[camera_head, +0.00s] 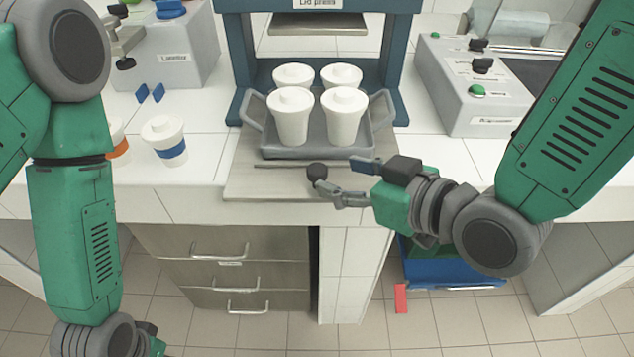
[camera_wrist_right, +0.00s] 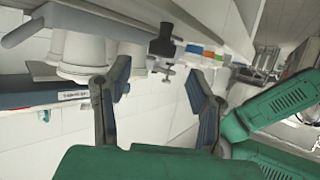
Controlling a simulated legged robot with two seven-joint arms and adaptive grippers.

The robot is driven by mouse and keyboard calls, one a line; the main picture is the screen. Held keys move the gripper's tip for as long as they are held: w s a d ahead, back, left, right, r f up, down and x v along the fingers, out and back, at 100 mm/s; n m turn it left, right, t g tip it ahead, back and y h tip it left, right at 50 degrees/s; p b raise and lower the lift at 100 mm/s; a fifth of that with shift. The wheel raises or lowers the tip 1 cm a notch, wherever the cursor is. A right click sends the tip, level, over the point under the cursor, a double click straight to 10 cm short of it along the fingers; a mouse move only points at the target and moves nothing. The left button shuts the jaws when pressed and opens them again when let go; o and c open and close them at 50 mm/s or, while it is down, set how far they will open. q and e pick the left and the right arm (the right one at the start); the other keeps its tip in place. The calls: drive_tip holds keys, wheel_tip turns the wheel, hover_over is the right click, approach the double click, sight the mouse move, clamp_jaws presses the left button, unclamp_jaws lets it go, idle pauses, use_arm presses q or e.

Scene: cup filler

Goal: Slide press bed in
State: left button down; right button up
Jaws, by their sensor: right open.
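The press bed (camera_head: 236,181) is a flat grey slab that sticks out from the blue lid press (camera_head: 243,62) toward me. A grey tray (camera_head: 283,153) with handles stands on it and holds several white lidded cups (camera_head: 290,118).
A white cup with a blue band (camera_head: 166,140) stands on the counter at left, beside an orange-banded one partly behind my left arm. Grey machines stand left (camera_head: 170,50) and right (camera_head: 470,90). Drawers (camera_head: 225,270) and a blue bin (camera_head: 450,272) are below the counter.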

sight(320, 170)
drive_tip(key=shift+b+x, duration=0.55)
drive_tip(key=shift+x, duration=2.55)
drive_tip(key=shift+r, duration=0.1)
clamp_jaws()
